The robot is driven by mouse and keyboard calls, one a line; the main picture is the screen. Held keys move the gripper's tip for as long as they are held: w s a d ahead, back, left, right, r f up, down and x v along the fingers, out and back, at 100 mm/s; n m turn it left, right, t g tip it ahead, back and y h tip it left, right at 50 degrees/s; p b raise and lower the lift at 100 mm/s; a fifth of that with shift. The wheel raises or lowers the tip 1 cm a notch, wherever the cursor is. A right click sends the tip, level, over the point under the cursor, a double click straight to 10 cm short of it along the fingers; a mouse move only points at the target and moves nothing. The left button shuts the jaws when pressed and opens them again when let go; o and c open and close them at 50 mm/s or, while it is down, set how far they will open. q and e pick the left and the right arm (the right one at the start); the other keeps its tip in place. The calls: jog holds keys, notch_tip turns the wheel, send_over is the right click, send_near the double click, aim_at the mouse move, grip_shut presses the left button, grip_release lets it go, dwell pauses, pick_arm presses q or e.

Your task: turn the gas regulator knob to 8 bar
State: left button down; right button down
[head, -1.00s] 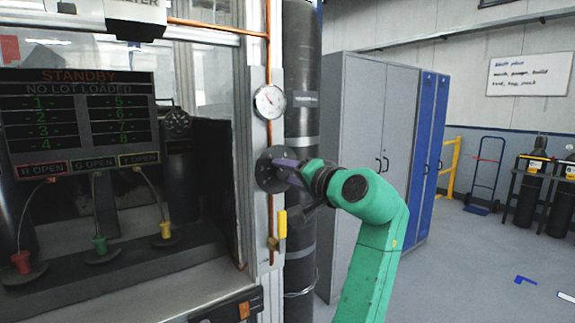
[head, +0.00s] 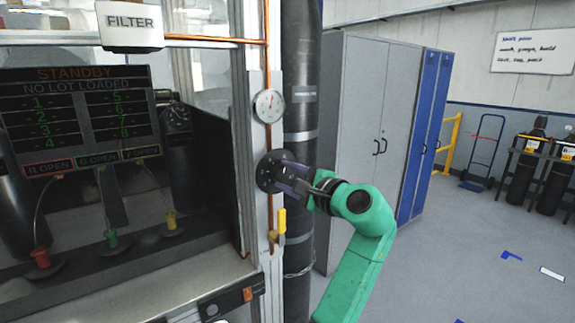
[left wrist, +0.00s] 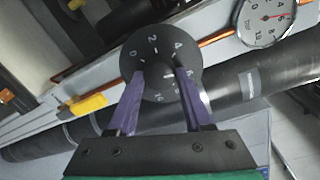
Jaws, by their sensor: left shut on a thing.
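The gas regulator knob (head: 266,172) sits on a round black dial on the pale post beside the cabinet. In the left wrist view, the dial (left wrist: 152,50) shows white numbers, among them 0, 2, 4 and 6. My left gripper (head: 283,177) has its purple fingers at the dial; in the left wrist view, the gripper (left wrist: 167,72) is shut on the knob, one finger on each side. The fingers hide part of the knob, and I cannot read its pointer surely. A round white gauge (head: 268,105) with a red needle is above; it also shows in the left wrist view (left wrist: 265,18). My right gripper is out of view.
A yellow valve handle (head: 282,221) hangs just below the dial, close to my gripper. A copper pipe (head: 267,60) runs along the post. A dark cylinder (head: 302,120) stands right behind it, with grey lockers (head: 350,130) further right.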

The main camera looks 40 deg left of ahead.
pick_arm(q)
jog(key=m+p, duration=0.4)
jog(key=shift+r+p, duration=0.25)
jog(key=shift+p, duration=0.15)
jog(key=shift+f+m+y+p, duration=0.1)
jog(key=shift+m+y+p, duration=0.2)
jog(key=shift+m+p, duration=0.55)
jog(key=shift+f+m, duration=0.15)
jog(key=shift+m, duration=0.9)
jog(key=shift+f+m+g, duration=0.15)
jog(key=shift+m+g, duration=0.15)
jog(key=shift+m, duration=1.7)
jog(key=shift+c, duration=1.6)
grip_release()
